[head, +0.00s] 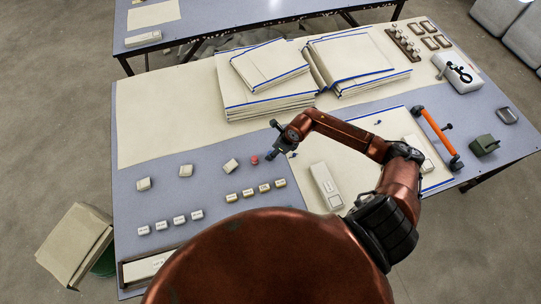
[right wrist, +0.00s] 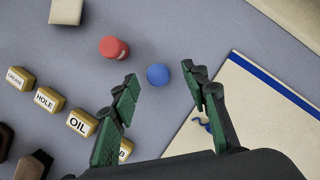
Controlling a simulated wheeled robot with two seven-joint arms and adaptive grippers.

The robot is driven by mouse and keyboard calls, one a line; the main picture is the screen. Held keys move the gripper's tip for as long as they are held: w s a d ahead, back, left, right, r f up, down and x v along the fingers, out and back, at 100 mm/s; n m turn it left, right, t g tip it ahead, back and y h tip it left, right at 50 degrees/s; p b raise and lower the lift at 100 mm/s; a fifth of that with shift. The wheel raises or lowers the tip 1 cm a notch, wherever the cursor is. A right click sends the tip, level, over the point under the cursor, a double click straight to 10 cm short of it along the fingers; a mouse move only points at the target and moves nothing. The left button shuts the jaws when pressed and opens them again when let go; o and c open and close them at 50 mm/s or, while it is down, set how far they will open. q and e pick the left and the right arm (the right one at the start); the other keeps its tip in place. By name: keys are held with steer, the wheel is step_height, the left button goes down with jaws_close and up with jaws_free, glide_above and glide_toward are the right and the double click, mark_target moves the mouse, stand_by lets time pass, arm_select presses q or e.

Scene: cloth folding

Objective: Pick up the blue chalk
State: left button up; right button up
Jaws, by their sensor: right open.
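The blue chalk (right wrist: 158,75) shows in the right wrist view as a small round blue piece on the grey-blue table cloth. My right gripper (right wrist: 160,88) is open. Its two green-padded fingers stand on either side of the chalk in that view, with nothing held between them; I cannot tell the height between fingertips and chalk. In the head view my right gripper (head: 273,142) hangs over the table just right of a red chalk (head: 254,160). There the gripper covers the blue chalk's area, and I cannot make the chalk out clearly. My left gripper is not in view.
The red chalk (right wrist: 114,48) lies close left of the blue one. Labelled blocks, including OIL (right wrist: 81,123) and HOLE (right wrist: 49,100), stand nearby. A cream board with blue edging (right wrist: 245,105) lies to the right. Stacked cloth boards (head: 262,108) fill the table's back.

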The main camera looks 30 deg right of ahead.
steer(key=x, duration=0.3)
steer(key=shift+a+f, duration=0.1)
steer(key=shift+f, duration=0.05)
jaws_close()
stand_by(0.4)
